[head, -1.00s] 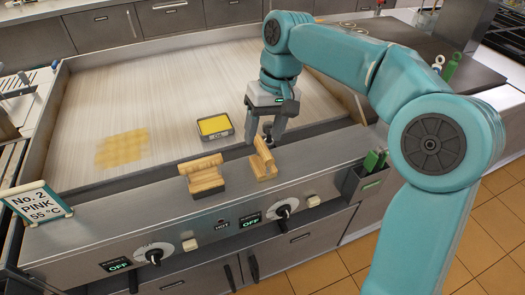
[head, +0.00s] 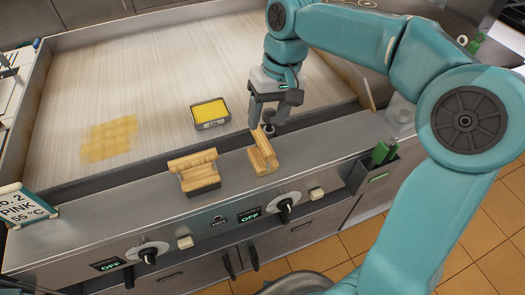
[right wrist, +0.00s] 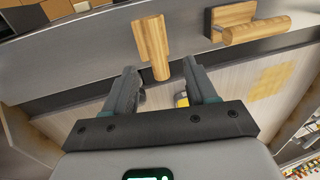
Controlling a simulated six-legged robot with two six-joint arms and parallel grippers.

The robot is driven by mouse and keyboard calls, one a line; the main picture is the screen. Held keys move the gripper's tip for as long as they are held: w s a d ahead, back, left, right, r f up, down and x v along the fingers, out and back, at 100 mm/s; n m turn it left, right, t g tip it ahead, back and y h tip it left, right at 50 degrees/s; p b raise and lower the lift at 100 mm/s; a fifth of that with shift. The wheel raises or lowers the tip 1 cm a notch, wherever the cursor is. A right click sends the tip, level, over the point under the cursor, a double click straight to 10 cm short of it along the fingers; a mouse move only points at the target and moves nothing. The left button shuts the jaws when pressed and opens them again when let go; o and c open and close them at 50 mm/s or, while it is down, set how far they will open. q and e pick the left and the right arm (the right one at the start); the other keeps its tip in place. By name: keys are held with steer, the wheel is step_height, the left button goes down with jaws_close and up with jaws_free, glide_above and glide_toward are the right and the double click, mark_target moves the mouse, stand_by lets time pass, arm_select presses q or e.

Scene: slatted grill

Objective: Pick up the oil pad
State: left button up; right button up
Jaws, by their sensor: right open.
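Two wooden-handled tools stand on the steel front ledge, and I cannot tell for certain which is the oil pad. The left one (head: 193,170) has a wooden handle bar over a dark base. The right one (head: 263,155) is a wooden block with an upright part; it also shows in the right wrist view (right wrist: 152,47). My right gripper (head: 268,122) points down just behind the right tool, open, with nothing clearly held. In the right wrist view its fingers (right wrist: 160,80) are apart, with the right tool beyond their tips. My left gripper is out of view.
A small tray of yellow (head: 210,113) labelled OIL sits on the slatted grill plate (head: 130,80), left of my right gripper. A yellowish patch (head: 108,140) marks the plate. Control knobs (head: 284,211) line the front panel. A holder with green handles (head: 378,170) is at right.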

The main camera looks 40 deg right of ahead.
mark_target(265, 140)
steer(key=f, duration=0.2)
steer(key=shift+s+a+f, duration=0.1)
steer(key=shift+a+f, duration=0.2)
steer(key=shift+f, duration=0.05)
steer(key=shift+s+f, duration=0.15)
steer(key=shift+f, duration=0.4)
steer(key=f, duration=0.4)
steer(key=shift+a+f, duration=0.3)
steer(key=shift+w, duration=0.2)
steer(key=shift+c, duration=0.3)
jaws_close()
